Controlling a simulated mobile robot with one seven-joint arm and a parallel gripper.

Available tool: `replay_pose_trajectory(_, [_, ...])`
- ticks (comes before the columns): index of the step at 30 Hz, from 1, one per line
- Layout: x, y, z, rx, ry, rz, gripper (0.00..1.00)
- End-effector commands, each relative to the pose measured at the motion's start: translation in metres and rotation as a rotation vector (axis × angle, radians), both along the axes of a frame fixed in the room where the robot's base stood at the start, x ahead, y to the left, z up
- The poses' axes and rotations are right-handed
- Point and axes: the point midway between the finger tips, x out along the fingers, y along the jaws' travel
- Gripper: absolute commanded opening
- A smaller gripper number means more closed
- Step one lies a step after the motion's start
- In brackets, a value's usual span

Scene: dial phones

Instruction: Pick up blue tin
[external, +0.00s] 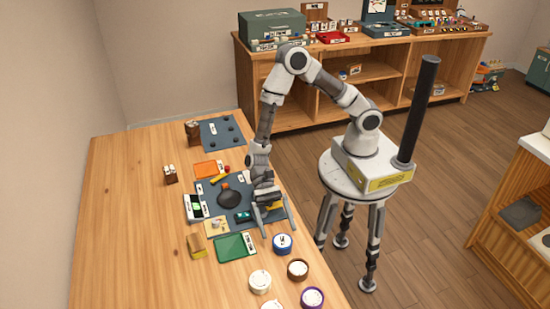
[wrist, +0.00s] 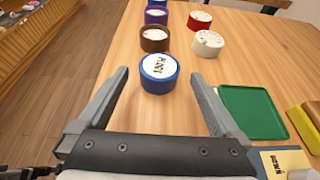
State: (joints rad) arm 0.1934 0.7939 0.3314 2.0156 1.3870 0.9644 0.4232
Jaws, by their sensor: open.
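The blue tin (wrist: 159,82) is a short round tin with blue sides and a white top with dark lettering. In the external view the blue tin (external: 282,244) stands on the wooden table near its right edge. My gripper (wrist: 160,80) is open, with its fingers apart. In the wrist view the tin shows between and beyond the fingertips, and nothing is held. In the external view my gripper (external: 274,229) is just behind and left of the tin, pointing down. I cannot tell its exact height above the table.
A brown tin (wrist: 155,39), a cream tin (wrist: 208,43), a purple tin (wrist: 156,16) and a red tin (wrist: 200,20) stand beyond the blue one. A green tray (wrist: 252,112) lies to the right. A dark mat (external: 240,215) holds several items. The table's left part is clear.

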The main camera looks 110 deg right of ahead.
Motion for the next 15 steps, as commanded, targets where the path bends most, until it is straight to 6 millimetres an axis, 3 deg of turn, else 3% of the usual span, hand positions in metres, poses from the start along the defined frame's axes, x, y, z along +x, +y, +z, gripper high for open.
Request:
replay_pose_trajectory(5, [0.0,0.009,-0.004,0.001,0.001,0.002,1.0])
replay_pose_trajectory(15, [0.0,0.049,-0.022,0.0,-0.001,0.001,1.0])
